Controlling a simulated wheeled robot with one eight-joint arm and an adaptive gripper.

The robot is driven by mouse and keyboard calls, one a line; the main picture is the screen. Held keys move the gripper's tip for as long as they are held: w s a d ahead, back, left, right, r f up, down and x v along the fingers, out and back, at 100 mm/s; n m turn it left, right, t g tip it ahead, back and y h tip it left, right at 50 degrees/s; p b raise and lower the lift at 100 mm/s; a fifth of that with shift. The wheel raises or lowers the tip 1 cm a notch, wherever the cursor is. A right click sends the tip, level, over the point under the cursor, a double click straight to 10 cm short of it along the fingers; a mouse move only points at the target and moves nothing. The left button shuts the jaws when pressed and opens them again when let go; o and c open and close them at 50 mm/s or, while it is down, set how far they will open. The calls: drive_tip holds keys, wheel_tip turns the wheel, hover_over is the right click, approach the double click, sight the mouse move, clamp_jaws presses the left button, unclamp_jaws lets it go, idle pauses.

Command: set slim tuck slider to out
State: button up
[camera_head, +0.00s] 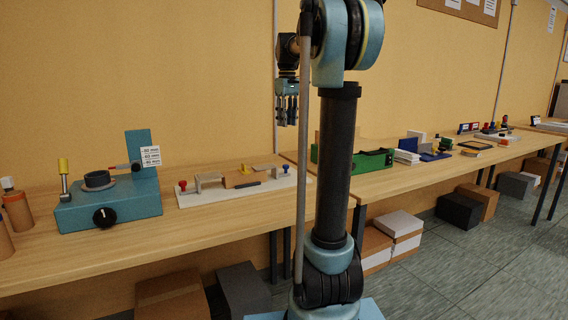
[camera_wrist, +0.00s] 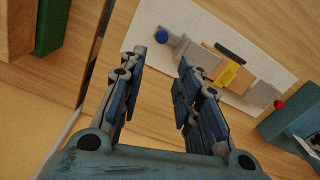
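A white board (camera_head: 210,200) lies on the near table. It carries a tan block (camera_head: 238,179) with a yellow piece (camera_head: 245,169), grey brackets (camera_head: 209,177), a dark bar (camera_head: 247,185) and a red knob (camera_head: 182,185). In the wrist view the white board (camera_wrist: 165,12) is at upper right, with a blue knob (camera_wrist: 161,36), the yellow piece (camera_wrist: 228,75) and the red knob (camera_wrist: 280,104). No slider label is readable, so I cannot tell which part is the slim tuck slider. My gripper (camera_head: 287,112) points down above the tables, open and empty; it also shows in the wrist view (camera_wrist: 160,60).
A blue-grey device (camera_head: 110,205) with a yellow-topped lever, black dial and label card stands left of the board. Boxes (camera_head: 172,295) lie beneath the tables. Bare wood lies before the board.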

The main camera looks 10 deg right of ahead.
approach(272, 171)
drive_tip(key=d+f, duration=0.2)
drive_tip(key=f, duration=0.1)
drive_tip(key=d+f, duration=0.3)
drive_tip(key=shift+w+d, duration=0.2)
drive_tip(key=shift+d, duration=0.1)
clamp_jaws()
